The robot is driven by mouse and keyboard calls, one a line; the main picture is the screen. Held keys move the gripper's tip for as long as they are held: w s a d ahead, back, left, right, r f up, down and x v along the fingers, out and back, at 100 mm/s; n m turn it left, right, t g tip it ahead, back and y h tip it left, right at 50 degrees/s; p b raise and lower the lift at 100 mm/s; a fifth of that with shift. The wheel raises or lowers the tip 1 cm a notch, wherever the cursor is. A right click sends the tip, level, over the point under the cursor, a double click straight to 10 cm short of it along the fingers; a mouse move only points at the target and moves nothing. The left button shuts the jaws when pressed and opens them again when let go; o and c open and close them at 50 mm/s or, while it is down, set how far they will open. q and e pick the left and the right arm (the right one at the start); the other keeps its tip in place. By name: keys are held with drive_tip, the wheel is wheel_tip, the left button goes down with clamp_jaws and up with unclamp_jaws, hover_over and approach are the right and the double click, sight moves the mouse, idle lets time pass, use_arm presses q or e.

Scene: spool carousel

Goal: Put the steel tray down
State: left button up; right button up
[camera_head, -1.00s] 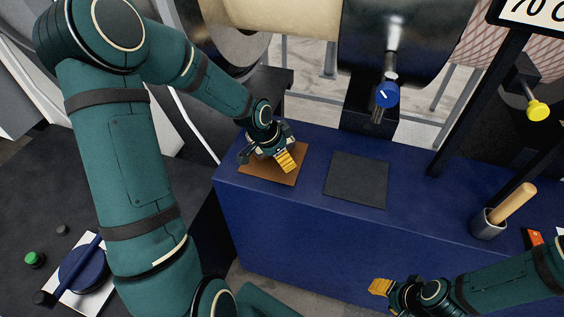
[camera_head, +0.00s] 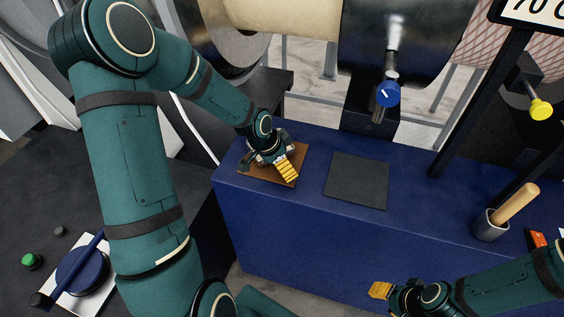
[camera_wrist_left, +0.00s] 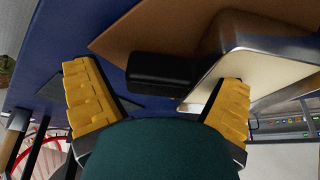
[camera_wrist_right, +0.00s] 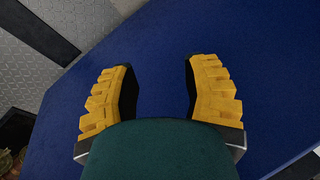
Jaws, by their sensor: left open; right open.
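The steel tray (camera_wrist_left: 265,72) shows in the left wrist view as a pale plate with a shiny metal rim and a black handle (camera_wrist_left: 160,75). It appears to be on the brown mat (camera_wrist_left: 150,30); contact is hard to tell. In the head view my left gripper (camera_head: 272,160) is over the brown mat (camera_head: 298,158) and hides most of the tray. In its wrist view the left gripper (camera_wrist_left: 160,95) is open, with its fingers apart and the handle between and beyond them. My right gripper (camera_head: 388,294) is open and empty in front of the blue bench.
The blue bench (camera_head: 300,215) also carries a dark square mat (camera_head: 357,181) and a grey cup (camera_head: 490,226) with a wooden-handled tool. Black posts stand behind on the right. A blue knob (camera_head: 388,94) sticks out above the bench. The bench between dark mat and cup is clear.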

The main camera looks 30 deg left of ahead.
use_arm(q)
drive_tip(key=shift+r, duration=0.3)
drive_tip(key=p+v, duration=0.3)
drive_tip(key=v, duration=0.8)
drive_tip(key=shift+s+r+p, duration=0.15)
drive_tip(key=shift+r+p, duration=0.15)
drive_tip(key=shift+p, duration=0.05)
drive_tip(key=shift+a, duration=0.1)
